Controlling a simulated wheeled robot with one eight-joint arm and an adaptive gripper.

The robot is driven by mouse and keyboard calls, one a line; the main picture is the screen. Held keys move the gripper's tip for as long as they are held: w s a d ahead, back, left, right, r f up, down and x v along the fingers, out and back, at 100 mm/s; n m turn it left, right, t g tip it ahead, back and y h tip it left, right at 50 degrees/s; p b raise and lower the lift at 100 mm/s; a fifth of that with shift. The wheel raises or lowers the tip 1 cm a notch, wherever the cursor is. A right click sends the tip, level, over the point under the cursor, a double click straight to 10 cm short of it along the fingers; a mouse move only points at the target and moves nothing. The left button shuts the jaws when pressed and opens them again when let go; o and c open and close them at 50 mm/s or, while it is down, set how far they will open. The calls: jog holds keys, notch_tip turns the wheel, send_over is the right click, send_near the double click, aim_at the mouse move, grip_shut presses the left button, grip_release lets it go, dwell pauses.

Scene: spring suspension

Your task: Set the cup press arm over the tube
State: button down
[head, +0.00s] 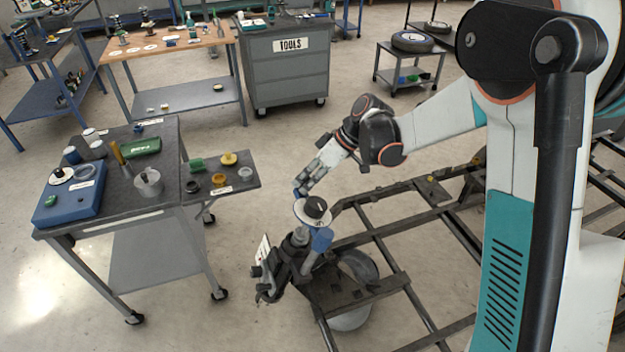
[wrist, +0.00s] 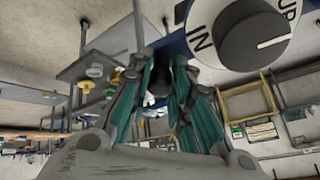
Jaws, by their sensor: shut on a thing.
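The cup press arm appears to be the blue part (head: 322,240) with a white dial disc and black knob (head: 316,207) at its top, on the fixture at the frame's near end. In the wrist view the dial (wrist: 252,35) is large at upper right, with "IN" and "UP" readable. My gripper (head: 299,191) is at the disc's far left edge. In the wrist view its teal fingers (wrist: 163,85) are closed around a dark handle-like piece (wrist: 180,75) beside the dial. Its join to the arm is mostly hidden. I cannot clearly make out the tube.
A dark metal frame (head: 375,232) lies around the fixture, with a rounded grey can (head: 352,318) beneath. A grey cart (head: 120,215) with a blue tray (head: 70,203) and a side shelf (head: 240,184) of small parts stands left. Open floor lies between cart and fixture.

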jog(key=shift+a+r, duration=0.1)
dwell(0.3)
jog(key=c, duration=1.7)
grip_release()
jog(key=v, duration=1.2)
jog(key=s+d+r+m+t+h, duration=0.1)
jog(key=s+d+m, duration=0.3)
jog(key=s, duration=0.4)
jog(key=s+d+r+m+t+h, duration=0.1)
jog(key=s+d+m+t+h, duration=0.2)
jog(key=s, duration=0.6)
jog(key=s+d+r+m+t+h, duration=0.1)
jog(key=s+d+m+t+h, duration=0.2)
jog(key=s+d+m, duration=0.2)
jog(key=shift+s+d+r, duration=0.1)
jog(key=shift+s, duration=0.8)
jog(key=shift+s+d+r, duration=0.1)
jog(key=shift+s, duration=0.8)
